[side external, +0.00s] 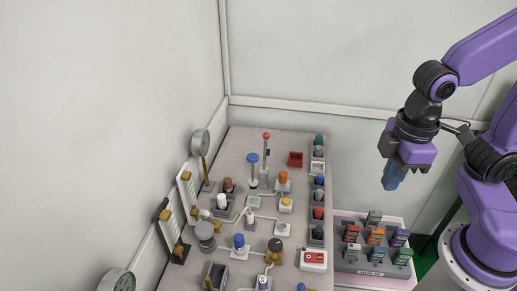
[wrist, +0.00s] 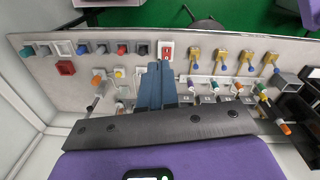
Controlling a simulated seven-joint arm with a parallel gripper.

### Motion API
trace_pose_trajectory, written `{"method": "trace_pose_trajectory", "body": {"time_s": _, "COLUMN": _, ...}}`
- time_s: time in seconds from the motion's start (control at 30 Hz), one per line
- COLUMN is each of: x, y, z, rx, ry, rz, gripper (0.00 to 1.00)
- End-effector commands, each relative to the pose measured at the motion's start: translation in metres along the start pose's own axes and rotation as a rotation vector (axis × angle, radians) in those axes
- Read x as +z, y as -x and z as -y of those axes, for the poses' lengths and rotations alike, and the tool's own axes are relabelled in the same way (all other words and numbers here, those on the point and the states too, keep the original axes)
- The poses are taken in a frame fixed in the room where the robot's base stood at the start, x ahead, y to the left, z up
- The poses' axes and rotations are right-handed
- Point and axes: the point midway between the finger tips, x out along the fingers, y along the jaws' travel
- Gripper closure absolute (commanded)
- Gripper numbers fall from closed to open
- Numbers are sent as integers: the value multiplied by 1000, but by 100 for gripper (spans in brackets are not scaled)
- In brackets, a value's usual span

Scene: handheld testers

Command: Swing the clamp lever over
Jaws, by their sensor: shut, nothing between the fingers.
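My gripper (side external: 391,180) hangs at the right in the side view, above and apart from the grey panel (side external: 236,140). Its blue fingers (wrist: 161,84) are together and empty in the wrist view. I cannot tell for certain which fitting is the clamp lever. An upright rod with a red tip (side external: 266,150) and a blue-topped post (side external: 253,158) stand toward the panel's far end. In the wrist view several yellow brackets with blue knobs, one of them here (wrist: 221,60), line the panel's right half. My fingers hide part of the panel's middle.
A tray of several small handheld testers (side external: 375,236) lies right of the panel. A red-and-white switch box (side external: 313,259) is near the panel's right edge. Round gauges (side external: 200,142) and upright boards stand along its left edge. Walls close off the left and back.

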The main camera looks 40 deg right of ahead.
Motion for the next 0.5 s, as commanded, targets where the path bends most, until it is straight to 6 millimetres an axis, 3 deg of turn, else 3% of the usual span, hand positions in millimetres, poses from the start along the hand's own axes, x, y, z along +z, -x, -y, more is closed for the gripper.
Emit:
{"method": "trace_pose_trajectory", "body": {"time_s": 0.03, "x": -22, "y": 4, "z": -8, "rx": 18, "ry": -46, "rz": 8, "gripper": 100}}
{"method": "trace_pose_trajectory", "body": {"time_s": 0.2, "x": -93, "y": 15, "z": -39, "rx": 94, "ry": -240, "rz": 34, "gripper": 100}}
{"method": "trace_pose_trajectory", "body": {"time_s": 0.5, "x": -205, "y": 18, "z": -103, "rx": 247, "ry": -602, "rz": 59, "gripper": 100}}
